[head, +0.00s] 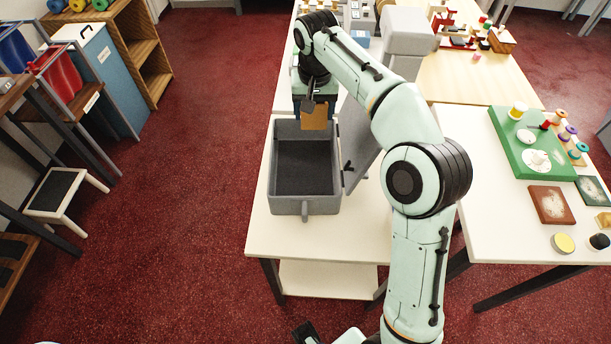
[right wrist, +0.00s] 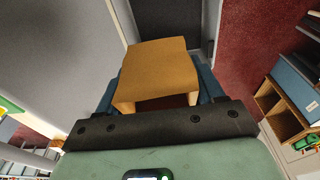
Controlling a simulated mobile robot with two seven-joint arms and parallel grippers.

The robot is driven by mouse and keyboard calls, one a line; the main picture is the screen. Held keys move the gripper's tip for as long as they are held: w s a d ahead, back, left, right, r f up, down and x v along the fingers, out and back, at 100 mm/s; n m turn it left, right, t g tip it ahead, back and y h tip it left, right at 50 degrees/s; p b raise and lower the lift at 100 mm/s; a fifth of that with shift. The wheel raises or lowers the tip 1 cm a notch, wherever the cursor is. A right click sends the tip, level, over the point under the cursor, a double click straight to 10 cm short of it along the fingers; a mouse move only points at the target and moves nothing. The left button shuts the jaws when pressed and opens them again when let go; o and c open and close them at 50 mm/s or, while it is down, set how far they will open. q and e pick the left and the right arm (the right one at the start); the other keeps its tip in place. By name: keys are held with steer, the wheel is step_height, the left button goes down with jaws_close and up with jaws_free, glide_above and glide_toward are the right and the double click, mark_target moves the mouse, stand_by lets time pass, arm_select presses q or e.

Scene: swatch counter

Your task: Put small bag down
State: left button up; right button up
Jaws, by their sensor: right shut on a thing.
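The small bag is a tan-orange block-like piece (head: 315,117); it also shows in the right wrist view (right wrist: 160,68). My right gripper (head: 314,103) is shut on it, with a blue finger on each side in the right wrist view. The gripper points down and holds the bag above the back part of an open grey case (head: 305,205). The case has a dark, empty-looking floor, and its lid (head: 362,158) stands open on the right. I cannot tell the bag's exact height over the case.
The case stands on a white table (head: 262,237) with some clear surface around it. A right-hand table (head: 480,225) carries a green board (head: 510,150), spools and small tiles. Shelves and a blue cabinet (head: 108,75) stand at the left, with red carpet between.

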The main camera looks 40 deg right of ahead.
steer(key=shift+w+f, duration=0.2)
steer(key=shift+f, duration=0.3)
step_height(320, 180, down, 15)
steer(key=b, duration=0.3)
steer(key=shift+r+b, duration=0.15)
steer(key=shift+b, duration=0.15)
steer(key=shift+w+f+b, duration=0.1)
steer(key=shift+f+b, duration=0.2)
steer(key=shift+f, duration=2.2)
steer(key=shift+f, duration=0.15)
steer(key=o, duration=1)
